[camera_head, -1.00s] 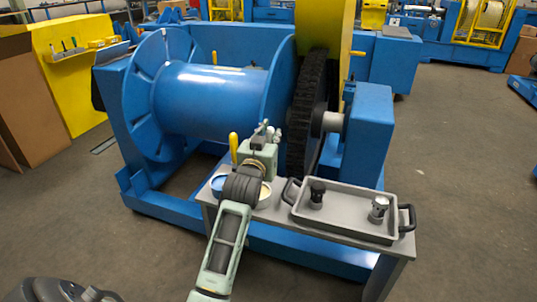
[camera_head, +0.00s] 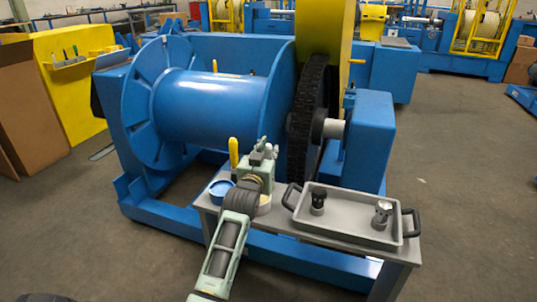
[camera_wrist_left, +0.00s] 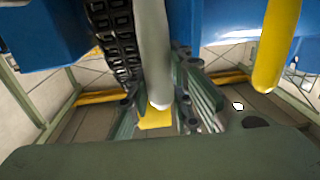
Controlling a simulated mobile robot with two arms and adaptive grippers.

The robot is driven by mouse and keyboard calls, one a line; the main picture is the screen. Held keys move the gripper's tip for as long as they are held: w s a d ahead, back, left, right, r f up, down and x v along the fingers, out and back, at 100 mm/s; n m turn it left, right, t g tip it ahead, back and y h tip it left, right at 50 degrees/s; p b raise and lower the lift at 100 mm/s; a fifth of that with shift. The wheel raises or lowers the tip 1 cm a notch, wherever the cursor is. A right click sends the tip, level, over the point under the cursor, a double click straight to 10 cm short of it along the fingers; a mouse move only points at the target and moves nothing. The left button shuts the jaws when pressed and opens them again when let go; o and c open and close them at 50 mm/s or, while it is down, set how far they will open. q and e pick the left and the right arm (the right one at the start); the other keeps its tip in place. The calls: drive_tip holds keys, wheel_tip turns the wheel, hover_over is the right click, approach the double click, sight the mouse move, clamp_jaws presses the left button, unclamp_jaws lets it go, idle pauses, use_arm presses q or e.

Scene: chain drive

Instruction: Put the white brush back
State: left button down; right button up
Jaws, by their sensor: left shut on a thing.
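My left gripper (camera_head: 265,150) is over the near left part of the grey table (camera_head: 385,268), its arm reaching in from below. In the left wrist view its fingers (camera_wrist_left: 160,105) are shut on the pale handle of the white brush (camera_wrist_left: 152,50). The brush's lower end is hidden, and in the head view I cannot make the brush out clearly. A blue-rimmed pot (camera_head: 220,188) and a cream-rimmed pot (camera_head: 265,204) stand beside and below the gripper, the cream one partly hidden by my arm. My right gripper is out of view.
A yellow handle (camera_head: 233,152) stands upright left of the gripper, also close by in the wrist view (camera_wrist_left: 275,45). The blue drum (camera_head: 210,105) and black chain (camera_head: 303,115) rise behind.

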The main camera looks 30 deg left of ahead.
use_arm(q)
drive_tip(key=shift+f, duration=0.1)
drive_tip(key=c, duration=1.6)
unclamp_jaws()
